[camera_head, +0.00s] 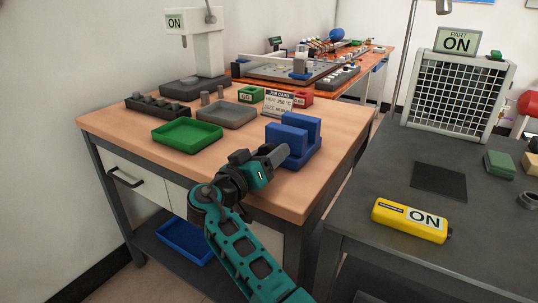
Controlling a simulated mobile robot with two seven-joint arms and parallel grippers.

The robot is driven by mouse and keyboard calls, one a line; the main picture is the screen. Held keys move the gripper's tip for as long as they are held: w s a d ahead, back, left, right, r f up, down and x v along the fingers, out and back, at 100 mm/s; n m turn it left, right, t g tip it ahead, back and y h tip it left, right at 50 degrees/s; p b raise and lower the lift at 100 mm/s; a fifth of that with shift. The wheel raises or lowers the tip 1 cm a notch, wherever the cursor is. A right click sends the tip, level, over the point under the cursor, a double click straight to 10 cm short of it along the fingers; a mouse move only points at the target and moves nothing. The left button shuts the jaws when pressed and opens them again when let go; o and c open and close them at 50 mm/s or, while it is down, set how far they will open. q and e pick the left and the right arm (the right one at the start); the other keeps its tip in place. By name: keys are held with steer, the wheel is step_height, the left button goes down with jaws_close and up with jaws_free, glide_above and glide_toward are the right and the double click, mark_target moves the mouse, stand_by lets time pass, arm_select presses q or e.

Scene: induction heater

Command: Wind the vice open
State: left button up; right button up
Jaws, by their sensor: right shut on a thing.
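The blue vice (312,131) stands near the front right edge of the wooden workbench. Its two blue jaw blocks stand upright on a blue base, with a narrow gap between them. My right gripper (271,157) is at the vice's front left side, shut on what appears to be the vice's handle. The gripper hides most of that handle, so its angle cannot be told. My left gripper is not in view.
A green tray (187,137) and a grey tray (226,116) lie left of the vice. A job card (278,103) stands behind it, near a green GO bin (251,94) and a red bin (299,97). A dark table (466,265) with a yellow ON device (410,220) stands at right.

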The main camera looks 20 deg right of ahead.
steer(key=o, duration=0.8)
steer(key=shift+d, duration=0.1)
steer(key=shift+o, duration=1)
